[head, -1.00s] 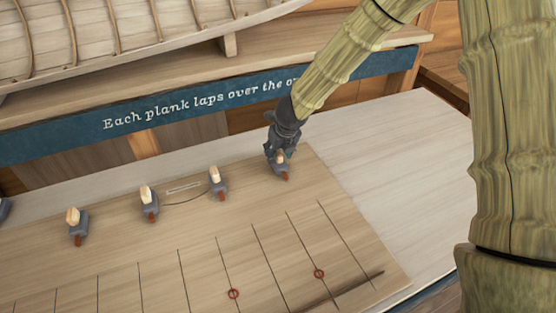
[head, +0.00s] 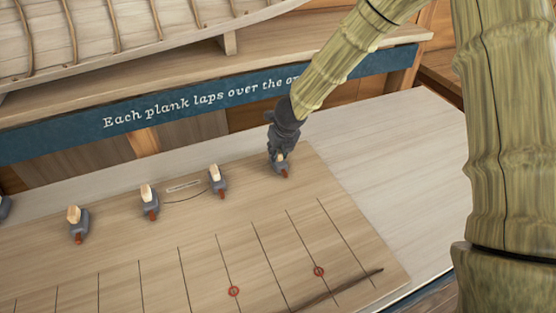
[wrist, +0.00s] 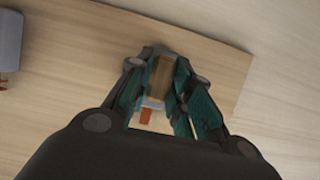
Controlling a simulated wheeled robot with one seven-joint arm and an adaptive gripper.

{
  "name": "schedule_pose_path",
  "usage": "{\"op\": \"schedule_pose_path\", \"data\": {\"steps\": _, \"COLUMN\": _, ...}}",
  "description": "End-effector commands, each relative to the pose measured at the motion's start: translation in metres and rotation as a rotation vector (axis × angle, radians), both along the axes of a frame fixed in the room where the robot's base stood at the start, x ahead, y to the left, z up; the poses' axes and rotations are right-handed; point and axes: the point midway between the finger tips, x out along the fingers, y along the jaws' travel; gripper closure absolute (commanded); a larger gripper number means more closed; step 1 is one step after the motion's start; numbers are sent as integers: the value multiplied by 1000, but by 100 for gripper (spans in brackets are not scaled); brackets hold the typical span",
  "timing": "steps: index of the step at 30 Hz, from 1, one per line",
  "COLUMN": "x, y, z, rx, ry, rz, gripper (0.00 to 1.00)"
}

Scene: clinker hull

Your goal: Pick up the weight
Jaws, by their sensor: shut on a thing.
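The weight (head: 283,172) is a small grey block with a reddish-brown tip and a pale wooden top. It is at the far right of a row of similar weights on the wooden board. My gripper (head: 279,157) reaches down from above and is shut on it. In the wrist view, my gripper (wrist: 160,85) has its fingers on either side of the weight's wooden top (wrist: 161,77), with the reddish tip (wrist: 146,116) showing below. The fingers hide much of the grey body. I cannot tell whether the weight is touching the board.
Several like weights stand to the left, one nearest (head: 217,181), with a thin dark curved line beside it. The board (head: 345,215) has ruled lines and red rings. A dark thin strip (head: 345,290) lies near its front right corner. A lettered blue ledge (head: 180,109) runs behind.

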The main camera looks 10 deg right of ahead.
Motion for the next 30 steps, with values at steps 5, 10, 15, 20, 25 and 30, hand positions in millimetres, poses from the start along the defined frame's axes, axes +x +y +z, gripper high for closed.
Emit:
{"op": "schedule_pose_path", "data": {"steps": 5, "x": -1, "y": 0, "z": -1, "rx": 0, "ry": 2, "rz": 0, "gripper": 100}}
{"op": "schedule_pose_path", "data": {"steps": 10, "x": -1, "y": 0, "z": 2, "rx": -1, "ry": 2, "rz": 0, "gripper": 100}}
{"op": "schedule_pose_path", "data": {"steps": 15, "x": 0, "y": 0, "z": 20, "rx": 0, "ry": -1, "rz": -1, "gripper": 100}}
{"op": "schedule_pose_path", "data": {"steps": 20, "x": 0, "y": 0, "z": 50, "rx": 3, "ry": -2, "rz": -3, "gripper": 100}}
{"op": "schedule_pose_path", "data": {"steps": 25, "x": 0, "y": 0, "z": 90, "rx": 6, "ry": -3, "rz": -2, "gripper": 100}}
{"op": "schedule_pose_path", "data": {"steps": 30, "x": 0, "y": 0, "z": 130, "rx": 5, "ry": -4, "rz": -2, "gripper": 100}}
